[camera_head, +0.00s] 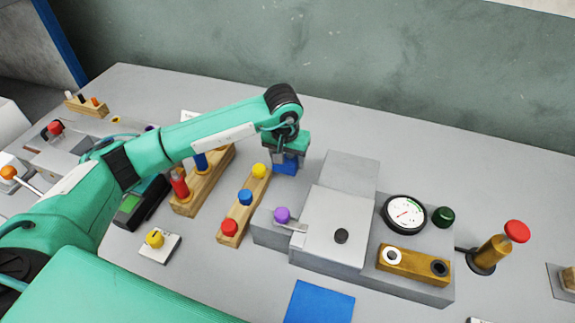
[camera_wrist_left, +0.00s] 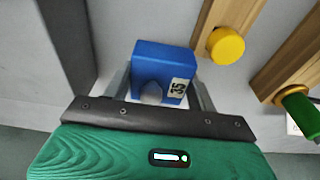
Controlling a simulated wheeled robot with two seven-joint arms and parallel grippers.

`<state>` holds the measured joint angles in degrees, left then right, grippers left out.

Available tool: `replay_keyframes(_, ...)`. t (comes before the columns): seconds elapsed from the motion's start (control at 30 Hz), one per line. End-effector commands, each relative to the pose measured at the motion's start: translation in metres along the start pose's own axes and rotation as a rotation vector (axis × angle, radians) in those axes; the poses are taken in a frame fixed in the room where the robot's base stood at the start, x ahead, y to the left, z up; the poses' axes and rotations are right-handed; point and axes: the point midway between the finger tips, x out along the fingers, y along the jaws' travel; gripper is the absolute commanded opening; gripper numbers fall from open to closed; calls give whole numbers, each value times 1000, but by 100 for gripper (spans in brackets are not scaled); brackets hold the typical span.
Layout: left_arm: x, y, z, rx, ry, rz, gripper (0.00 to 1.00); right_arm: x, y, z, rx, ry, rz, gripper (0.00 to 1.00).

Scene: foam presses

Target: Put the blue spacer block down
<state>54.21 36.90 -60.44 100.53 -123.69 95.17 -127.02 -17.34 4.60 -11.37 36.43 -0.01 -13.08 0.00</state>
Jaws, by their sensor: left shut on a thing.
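The blue spacer block (camera_wrist_left: 163,62) with a white "35" label sits between the fingers of my left gripper (camera_wrist_left: 160,92), which is shut on it. In the head view the block (camera_head: 285,165) shows below my left gripper (camera_head: 286,150), near the back of the table, just behind the grey press (camera_head: 345,205). I cannot tell whether the block touches the table. A flat blue square (camera_head: 320,302) lies on the table in front of the press. My right gripper is not in view.
A wooden strip with yellow, blue and red knobs (camera_head: 244,204) stands left of the press. Another wooden holder (camera_head: 203,190) is beside it under my left arm. A round gauge (camera_head: 404,213) and a red-topped post (camera_head: 493,250) stand right. The back right table is clear.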

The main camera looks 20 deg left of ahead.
Motion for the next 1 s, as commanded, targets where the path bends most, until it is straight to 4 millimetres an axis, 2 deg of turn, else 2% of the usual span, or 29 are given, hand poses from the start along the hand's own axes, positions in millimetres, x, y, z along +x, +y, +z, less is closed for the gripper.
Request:
replay_keyframes(0.17,10,0,2,-1,0,0,23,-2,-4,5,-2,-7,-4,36)
replay_keyframes(0.4,41,0,6,-1,-1,0,23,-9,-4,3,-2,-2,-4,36)
replay_keyframes(0.8,48,0,7,0,2,0,23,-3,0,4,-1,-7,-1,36)
replay_keyframes(0.83,48,0,7,0,1,-1,60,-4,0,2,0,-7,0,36)
replay_keyframes(0.93,47,0,7,0,1,-1,80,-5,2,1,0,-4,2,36)
replay_keyframes(1.0,47,0,7,0,1,-1,80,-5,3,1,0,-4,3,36)
